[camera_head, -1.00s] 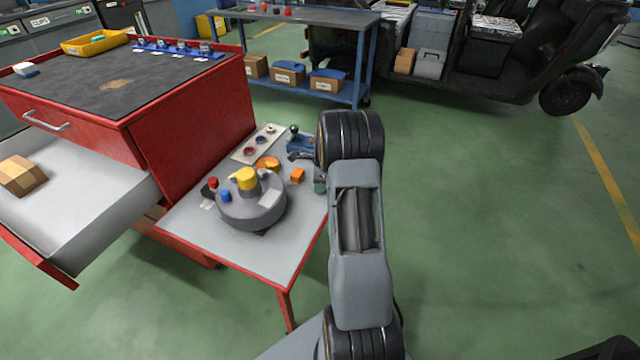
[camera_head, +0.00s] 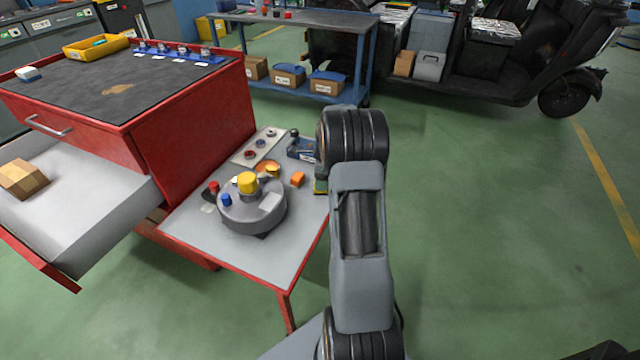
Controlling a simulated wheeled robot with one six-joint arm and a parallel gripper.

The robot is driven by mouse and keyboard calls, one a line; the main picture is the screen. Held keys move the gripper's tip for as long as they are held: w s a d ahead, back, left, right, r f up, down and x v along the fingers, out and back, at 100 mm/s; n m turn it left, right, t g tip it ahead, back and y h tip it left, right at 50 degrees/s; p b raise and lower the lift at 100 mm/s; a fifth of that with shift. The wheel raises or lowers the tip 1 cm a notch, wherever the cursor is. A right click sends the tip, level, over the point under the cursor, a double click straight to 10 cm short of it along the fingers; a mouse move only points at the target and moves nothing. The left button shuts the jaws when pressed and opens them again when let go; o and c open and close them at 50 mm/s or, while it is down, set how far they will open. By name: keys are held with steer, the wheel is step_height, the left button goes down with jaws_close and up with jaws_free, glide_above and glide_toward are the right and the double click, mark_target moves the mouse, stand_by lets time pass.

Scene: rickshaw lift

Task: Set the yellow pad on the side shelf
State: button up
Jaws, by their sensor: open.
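The side shelf (camera_head: 230,248) is a grey top with red edges, fixed to the right side of the red cabinet. I cannot tell which of these, if any, is the yellow pad. My arm rises in front of the shelf's right edge. My gripper does not show; my arm's dark joint may hide it.
The shelf also holds a red knob (camera_head: 214,187), an orange block (camera_head: 298,179), a blue-grey device (camera_head: 303,149) and a pale panel (camera_head: 257,146). An open drawer (camera_head: 85,215) with a cardboard box (camera_head: 22,179) juts out at left. The green floor at right is clear.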

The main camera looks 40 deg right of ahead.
step_height(320, 180, up, 7)
steer(key=p, duration=0.2)
steer(key=s+a+r+n, duration=0.3)
steer(key=a+r+n, duration=0.3)
steer(key=a+n, duration=0.15)
steer(key=s+a+r+n+t+h, duration=0.1)
steer(key=s+a+r+n+t, duration=0.1)
steer(key=s+a+n, duration=1.4)
steer(key=shift+s+a+r+n, duration=0.35)
steer(key=shift+n, duration=0.6)
steer(key=shift+r, duration=0.1)
